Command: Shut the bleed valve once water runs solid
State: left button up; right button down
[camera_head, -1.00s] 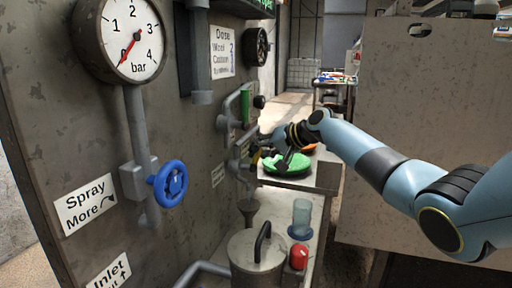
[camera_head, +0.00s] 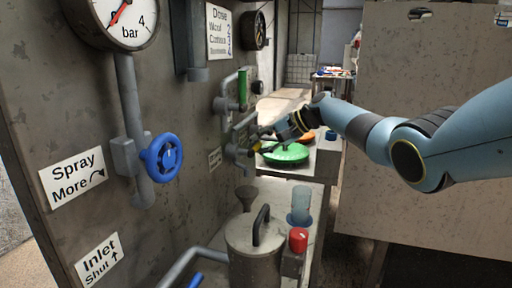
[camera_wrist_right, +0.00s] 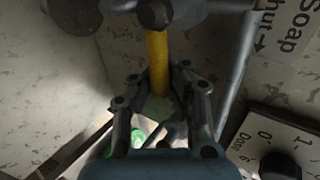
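A lever with a yellow handle (camera_head: 256,146) sticks out from the pipework on the grey panel; it also shows in the right wrist view (camera_wrist_right: 157,55). Another lever with an upright green handle (camera_head: 242,88) is above it. No label I can read names the bleed valve. My right gripper (camera_head: 270,140) is at the yellow handle. In the right wrist view, its fingers (camera_wrist_right: 160,78) stand apart on either side of the handle, and I see no clear grip. No running water can be made out. My left gripper is not in view.
A blue handwheel (camera_head: 162,157) and a pressure gauge (camera_head: 128,18) are on the panel at left. A green dish (camera_head: 286,154) lies behind.

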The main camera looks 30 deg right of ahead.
jog(key=shift+s+d+f, duration=0.15)
jog(key=shift+d+f, duration=0.1)
jog(key=c, duration=1.4)
grip_release()
jog(key=shift+s+d+r, duration=0.15)
jog(key=shift+s+d, duration=0.05)
jog(key=shift+o, duration=0.7)
jog(key=shift+w+a, duration=0.1)
jog(key=shift+r, duration=0.15)
jog(key=v, duration=1.1)
jog(key=shift+s+d+r, duration=0.15)
jog(key=shift+s+d, duration=0.1)
jog(key=p+v, duration=0.6)
jog(key=v, duration=0.3)
jog(key=shift+p, duration=0.3)
